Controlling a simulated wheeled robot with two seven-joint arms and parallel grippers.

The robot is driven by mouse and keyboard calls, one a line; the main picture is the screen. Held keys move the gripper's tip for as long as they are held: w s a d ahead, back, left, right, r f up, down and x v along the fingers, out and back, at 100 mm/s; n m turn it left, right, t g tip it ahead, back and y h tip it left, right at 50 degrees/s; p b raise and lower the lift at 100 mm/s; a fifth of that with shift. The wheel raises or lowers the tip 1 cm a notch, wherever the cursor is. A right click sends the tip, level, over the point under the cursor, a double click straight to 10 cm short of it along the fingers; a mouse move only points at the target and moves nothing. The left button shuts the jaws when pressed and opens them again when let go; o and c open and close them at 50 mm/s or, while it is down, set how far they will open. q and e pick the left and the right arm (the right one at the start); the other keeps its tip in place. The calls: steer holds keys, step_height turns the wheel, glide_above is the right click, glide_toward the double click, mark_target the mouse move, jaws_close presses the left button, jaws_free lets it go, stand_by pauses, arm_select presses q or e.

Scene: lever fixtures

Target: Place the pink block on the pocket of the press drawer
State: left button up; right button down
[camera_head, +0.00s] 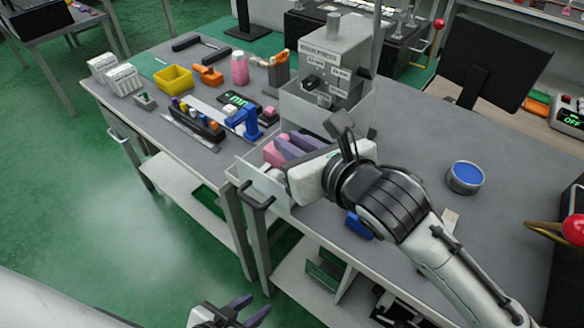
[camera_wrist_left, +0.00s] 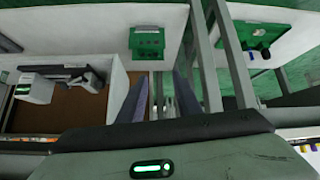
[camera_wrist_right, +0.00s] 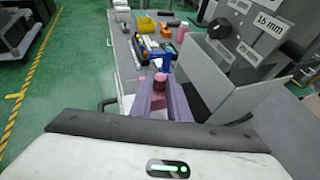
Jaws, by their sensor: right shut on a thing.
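The pink block (camera_head: 271,154) is between the fingertips of my right gripper (camera_head: 284,150), which is shut on it. The block shows between the purple fingers in the right wrist view (camera_wrist_right: 160,80). The press drawer (camera_head: 262,182) is a grey metal tray with a black handle, pulled out at the table's front edge. The right gripper and block are over or inside it; the exact height and the pocket are hidden by the gripper. The grey press (camera_head: 335,60) stands behind. My left gripper (camera_head: 238,309) is open and empty, low in front of the table.
A yellow bin (camera_head: 173,79), a pink bottle (camera_head: 239,69), a blue clamp-like fixture (camera_head: 243,122) and a rack of small pegs (camera_head: 197,122) stand left of the press. A blue-topped round tin (camera_head: 464,177) and a dark monitor (camera_head: 490,60) are at right.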

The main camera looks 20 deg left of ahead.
steer(key=shift+f+b, duration=1.95)
steer(key=shift+f, duration=0.2)
steer(key=shift+r, duration=0.2)
steer(key=c, duration=2.1)
jaws_free()
steer(key=shift+f, duration=0.25)
steer(key=o, duration=0.4)
steer(key=shift+r, duration=0.1)
steer(key=shift+s+d+r, duration=0.1)
steer(key=shift+d+r, duration=0.05)
steer(key=v, duration=1.1)
steer(key=shift+s+d, duration=0.2)
